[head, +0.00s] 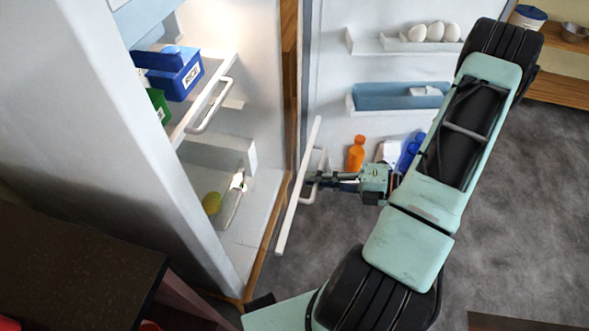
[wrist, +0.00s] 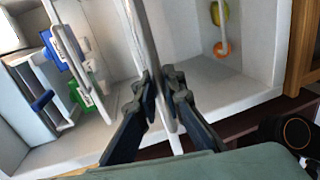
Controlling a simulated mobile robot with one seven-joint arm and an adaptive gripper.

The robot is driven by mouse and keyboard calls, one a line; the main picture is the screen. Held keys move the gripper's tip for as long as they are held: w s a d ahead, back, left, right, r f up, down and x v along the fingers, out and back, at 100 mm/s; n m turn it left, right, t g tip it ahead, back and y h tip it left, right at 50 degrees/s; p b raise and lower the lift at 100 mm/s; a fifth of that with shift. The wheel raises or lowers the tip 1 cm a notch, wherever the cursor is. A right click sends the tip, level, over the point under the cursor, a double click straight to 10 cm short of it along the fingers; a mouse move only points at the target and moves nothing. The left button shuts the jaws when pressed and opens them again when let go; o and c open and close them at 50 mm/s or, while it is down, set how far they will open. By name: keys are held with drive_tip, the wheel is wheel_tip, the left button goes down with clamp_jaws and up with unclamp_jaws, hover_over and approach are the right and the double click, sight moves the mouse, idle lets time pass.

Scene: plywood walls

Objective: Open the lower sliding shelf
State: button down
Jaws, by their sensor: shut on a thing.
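A fridge stands open. A long white front bar (head: 289,218) with a white loop handle (head: 323,158) stands out in front of the fridge opening, roughly parallel to it. My gripper (head: 313,178) comes from the right and is shut on this handle. In the wrist view, my two dark fingers (wrist: 166,85) close around the white handle bar from both sides. The body of a shelf behind the front bar is not clear. An upper shelf with its own white handle (head: 211,105) sits inside the fridge.
Blue (head: 180,75) and green (head: 157,105) boxes stand on the upper shelf. The fridge bottom holds a yellow fruit (head: 212,203) and another handle (head: 234,200). The open door (head: 330,80), with eggs and an orange bottle (head: 356,154), is behind my gripper. Grey floor is clear at right.

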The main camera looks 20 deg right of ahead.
drive_tip(key=shift+s+d, duration=0.4)
drive_tip(key=shift+d, duration=0.25)
drive_tip(key=c, duration=2)
unclamp_jaws()
drive_tip(key=v, duration=1.2)
